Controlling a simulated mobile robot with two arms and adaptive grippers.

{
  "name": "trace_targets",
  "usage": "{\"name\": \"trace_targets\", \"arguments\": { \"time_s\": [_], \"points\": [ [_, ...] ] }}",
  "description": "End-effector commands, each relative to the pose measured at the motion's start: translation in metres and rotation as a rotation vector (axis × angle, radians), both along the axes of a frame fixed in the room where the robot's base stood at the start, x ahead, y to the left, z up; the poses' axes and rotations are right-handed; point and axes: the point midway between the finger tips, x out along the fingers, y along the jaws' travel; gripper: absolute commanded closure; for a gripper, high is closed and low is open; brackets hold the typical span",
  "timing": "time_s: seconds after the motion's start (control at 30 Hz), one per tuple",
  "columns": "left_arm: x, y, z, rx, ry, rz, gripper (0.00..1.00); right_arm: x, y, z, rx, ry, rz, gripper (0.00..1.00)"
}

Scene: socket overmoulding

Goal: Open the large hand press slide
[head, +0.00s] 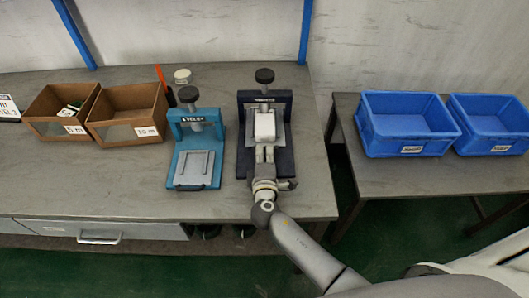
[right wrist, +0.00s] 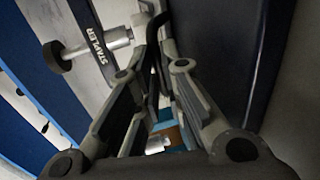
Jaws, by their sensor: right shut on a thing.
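The large hand press (head: 245,163) is dark navy, with a round black knob (head: 264,75) on top. It stands on the workbench, right of a smaller teal press. A pale block (head: 265,126) shows inside its frame. My right gripper (head: 265,152) is at the front of the large press, low over its base. In the right wrist view, the fingers (right wrist: 157,72) are closed in around a thin black handle-like part (right wrist: 157,45) of the press slide. The contact itself is partly hidden by the fingers. My left gripper is out of view.
The teal press (head: 184,152) stands close on the left. Two brown boxes (head: 128,114) with labels are farther left. Two blue bins (head: 405,125) stand on a separate table at the right. The bench is clear right of the large press.

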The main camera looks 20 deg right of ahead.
Motion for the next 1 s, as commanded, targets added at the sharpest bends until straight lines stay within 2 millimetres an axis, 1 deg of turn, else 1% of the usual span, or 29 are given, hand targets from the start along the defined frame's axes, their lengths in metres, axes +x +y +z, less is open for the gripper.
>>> {"name": "trace_targets", "arguments": {
  "time_s": [0.17,0.3,0.4,0.5,0.67,0.93,0.97,1.0],
  "points": [
    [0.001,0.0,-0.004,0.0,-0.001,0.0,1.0,-0.033,0.011,-0.004,0.008,0.004,0.002,1.0],
    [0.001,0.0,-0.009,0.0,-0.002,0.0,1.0,-0.063,0.019,-0.005,0.008,0.006,0.002,1.0],
    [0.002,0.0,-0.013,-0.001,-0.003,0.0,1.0,-0.081,0.024,-0.004,0.008,0.005,0.001,1.0],
    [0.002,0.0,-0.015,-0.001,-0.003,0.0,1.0,-0.094,0.028,-0.003,0.007,0.004,0.001,1.0],
    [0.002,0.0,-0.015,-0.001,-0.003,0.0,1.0,-0.102,0.03,-0.001,0.007,0.002,0.002,1.0],
    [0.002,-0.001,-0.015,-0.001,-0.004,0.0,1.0,-0.101,0.031,-0.001,0.008,0.002,0.001,1.0],
    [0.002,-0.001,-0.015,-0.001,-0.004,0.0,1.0,-0.101,0.031,-0.001,0.008,0.002,0.001,0.87],
    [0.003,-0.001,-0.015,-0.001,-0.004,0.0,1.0,-0.101,0.03,-0.001,0.007,0.002,0.001,0.82]
  ]
}}
